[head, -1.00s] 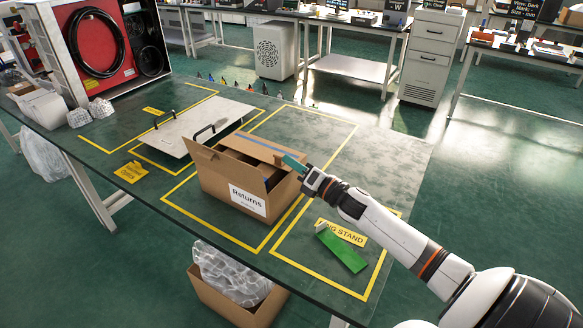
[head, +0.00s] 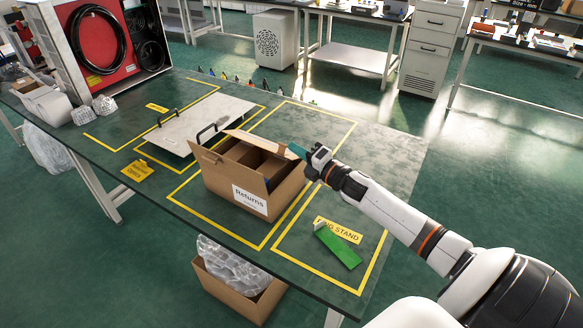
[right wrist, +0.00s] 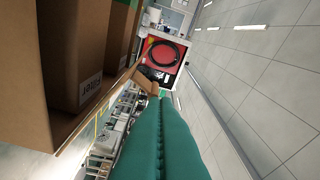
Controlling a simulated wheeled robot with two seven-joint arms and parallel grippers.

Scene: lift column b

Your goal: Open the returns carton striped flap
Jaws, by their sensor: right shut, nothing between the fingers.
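The returns carton (head: 222,187) stands on the green table with its "Returns" label facing the front. Its top is largely open, and dark inner compartments show. A flap (head: 258,140) is raised along the back edge, tilted up; its blue stripe cannot be made out now. My right gripper (head: 295,151), with teal fingers, is shut and empty at the carton's back right, close to the flap's right end. I cannot tell whether they touch. In the right wrist view the shut fingers (right wrist: 158,140) point ahead, with the carton's brown wall (right wrist: 58,60) at left. My left gripper is not in view.
A pale panel with black handles (head: 185,132) lies behind and left of the carton. A green wedge (head: 338,247) lies at the front right, beside a yellow stand label. A carton with bubble wrap (head: 240,298) sits below the table's front edge.

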